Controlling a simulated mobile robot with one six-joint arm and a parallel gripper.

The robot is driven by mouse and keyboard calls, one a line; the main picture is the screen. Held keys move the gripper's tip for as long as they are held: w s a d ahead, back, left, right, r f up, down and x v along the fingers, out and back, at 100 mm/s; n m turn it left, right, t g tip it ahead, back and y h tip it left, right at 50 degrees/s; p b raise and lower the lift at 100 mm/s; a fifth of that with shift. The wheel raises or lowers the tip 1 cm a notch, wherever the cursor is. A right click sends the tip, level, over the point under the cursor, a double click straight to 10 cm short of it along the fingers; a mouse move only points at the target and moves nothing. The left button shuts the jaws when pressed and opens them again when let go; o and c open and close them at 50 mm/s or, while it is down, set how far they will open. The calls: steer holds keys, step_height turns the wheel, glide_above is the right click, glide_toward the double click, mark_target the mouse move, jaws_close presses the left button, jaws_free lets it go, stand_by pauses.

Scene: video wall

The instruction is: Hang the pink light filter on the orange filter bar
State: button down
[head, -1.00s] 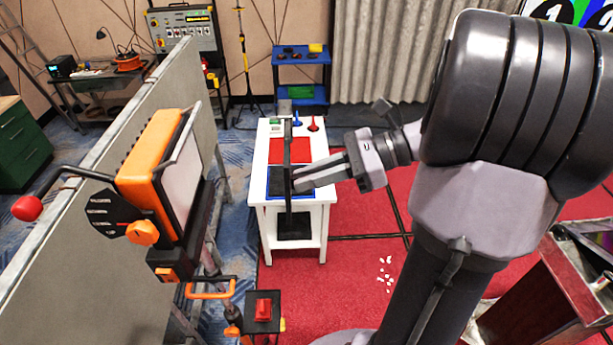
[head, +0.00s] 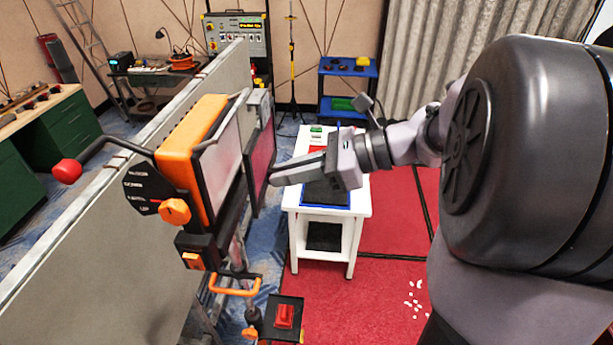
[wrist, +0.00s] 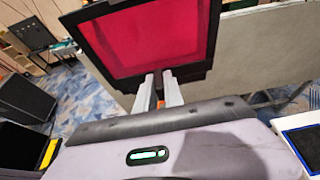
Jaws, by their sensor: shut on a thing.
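The pink light filter (head: 263,155) is a pink sheet in a black frame. My gripper (head: 273,176) is shut on its edge and holds it upright, clear of the white table, just right of the orange floodlight (head: 188,145). In the wrist view the filter (wrist: 150,38) fills the upper middle, above my gripper's fingers (wrist: 160,85). An orange bar (head: 235,287), loop-shaped, sticks out below the floodlight; I cannot tell whether it is the filter bar. The filter appears apart from it. A small orange patch shows behind the fingers in the wrist view.
A grey wall panel (head: 95,240) carries the floodlight and runs along the left. A lever with a red knob (head: 67,171) sticks out from the lamp. The white table (head: 357,205) stands to the right. A red switch box (head: 285,315) is low in front.

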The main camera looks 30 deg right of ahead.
mark_target(265, 177)
steer(key=w+a, duration=0.2)
steer(key=a, duration=0.1)
steer(key=shift+w+a+b, duration=0.1)
steer(key=shift+b, duration=0.2)
steer(key=shift+w+a+f, duration=0.15)
steer(key=shift+f, duration=0.1)
steer(key=shift+f+b, duration=0.5)
steer(key=shift+b, duration=0.1)
steer(key=c, duration=1.4)
jaws_free()
steer(key=shift+o, duration=0.2)
